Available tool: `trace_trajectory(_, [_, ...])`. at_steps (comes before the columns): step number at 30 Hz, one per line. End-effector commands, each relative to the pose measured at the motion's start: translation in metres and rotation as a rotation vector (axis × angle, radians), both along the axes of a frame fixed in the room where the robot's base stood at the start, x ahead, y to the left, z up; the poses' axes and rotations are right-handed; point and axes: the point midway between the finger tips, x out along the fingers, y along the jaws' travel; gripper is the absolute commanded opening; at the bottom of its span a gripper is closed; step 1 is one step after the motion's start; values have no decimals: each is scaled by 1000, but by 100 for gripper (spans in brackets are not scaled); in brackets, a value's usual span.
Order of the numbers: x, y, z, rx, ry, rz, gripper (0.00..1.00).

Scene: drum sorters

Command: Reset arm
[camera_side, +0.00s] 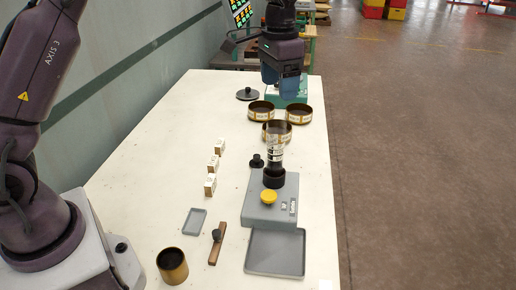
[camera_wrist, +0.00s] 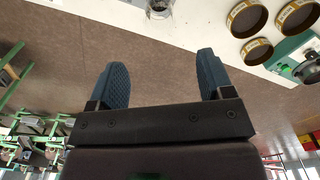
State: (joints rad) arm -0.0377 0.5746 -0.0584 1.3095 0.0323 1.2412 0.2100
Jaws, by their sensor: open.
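My gripper (camera_side: 283,88) hangs over the far end of the white table in the side view, above the green-and-white device (camera_side: 288,99). In the wrist view the two blue ribbed fingers of my gripper (camera_wrist: 160,80) stand wide apart with nothing between them. The fingers are clear of the objects on the table. The grey drum sorter base (camera_side: 256,212) stands on the near right part of the table, with a yellow knob (camera_side: 268,197) and a clear, marked cylinder (camera_side: 275,150) upright in a black collar.
Brass-coloured sieves (camera_side: 262,110) stand near the far end, beside a black lid (camera_side: 248,94). Several small white boxes (camera_side: 213,163) form a row. A grey tray (camera_side: 275,254), small grey dish (camera_side: 195,221), wooden-handled brush (camera_side: 217,245) and brass cup (camera_side: 172,265) lie nearer. The table's left part is clear.

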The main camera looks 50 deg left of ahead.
Motion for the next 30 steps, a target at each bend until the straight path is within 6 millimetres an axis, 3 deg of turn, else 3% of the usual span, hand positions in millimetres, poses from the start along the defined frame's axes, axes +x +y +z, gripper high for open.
trace_trajectory(1, [-7, 0, -12, -1, 23, 13, 74])
trace_trajectory(4, [-25, 0, -14, 0, 25, 45, 74])
trace_trajectory(11, [-97, 0, 16, 2, -54, 126, 74])
trace_trajectory(15, [-149, 0, 33, -3, -130, 170, 74])
trace_trajectory(24, [-251, 1, 45, -34, -315, 231, 74])
trace_trajectory(30, [-283, 1, 50, -51, -417, 231, 74])
